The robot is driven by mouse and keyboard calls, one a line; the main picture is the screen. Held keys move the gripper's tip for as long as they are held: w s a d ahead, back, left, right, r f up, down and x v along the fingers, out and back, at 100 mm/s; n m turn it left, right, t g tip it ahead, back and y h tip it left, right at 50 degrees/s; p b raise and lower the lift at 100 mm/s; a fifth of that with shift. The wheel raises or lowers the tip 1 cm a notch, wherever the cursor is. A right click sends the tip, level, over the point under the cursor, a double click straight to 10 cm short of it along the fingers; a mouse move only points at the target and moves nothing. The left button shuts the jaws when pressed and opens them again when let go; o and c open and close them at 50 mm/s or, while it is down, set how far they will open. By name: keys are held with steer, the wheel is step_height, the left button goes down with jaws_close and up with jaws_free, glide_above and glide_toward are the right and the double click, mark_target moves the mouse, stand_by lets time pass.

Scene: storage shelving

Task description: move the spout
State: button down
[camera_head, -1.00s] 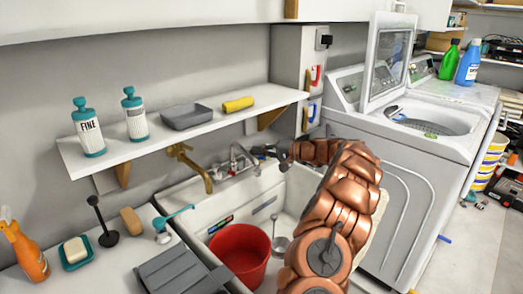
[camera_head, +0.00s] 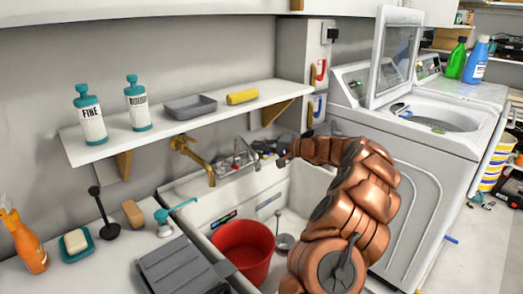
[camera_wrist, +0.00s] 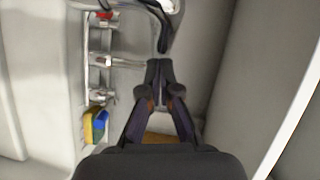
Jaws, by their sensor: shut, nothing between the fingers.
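The chrome faucet with its curved spout (camera_head: 242,148) stands at the back of the white sink (camera_head: 190,187). My gripper (camera_head: 256,148) is just right of the spout in the head view. In the wrist view, my gripper (camera_wrist: 160,63) has its dark fingertips together, empty, right by the spout's tip. I cannot tell whether they touch it.
A red bucket (camera_head: 243,252) sits in the sink. A wall shelf (camera_head: 180,126) with bottles, a grey tray and a yellow roll hangs above. A washing machine (camera_head: 405,180) stands right. My copper-coloured arm crosses the sink's right side.

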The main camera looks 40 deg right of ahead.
mark_target(248, 147)
steer(key=shift+w+a+f+m+t+h+b, duration=0.1)
steer(key=shift+a+m+t+h+b, duration=0.25)
steer(key=shift+a+m+h+b, duration=0.75)
steer(key=shift+w+a+m+t+h+b, duration=0.1)
steer(key=shift+a+t+h+b, duration=0.5)
steer(key=shift+b, duration=0.85)
steer(key=shift+w+a+b, duration=0.1)
steer(key=shift+a+b, duration=0.35)
steer(key=shift+a, duration=0.45)
steer(key=shift+d, duration=0.15)
steer(key=shift+s+d+r, duration=0.2)
steer(key=shift+d+r, duration=0.05)
steer(key=shift+d, duration=0.05)
steer(key=d+p+v, duration=0.1)
steer(key=v, duration=1.1)
steer(key=shift+r, duration=0.25)
steer(key=shift+d+r, duration=0.1)
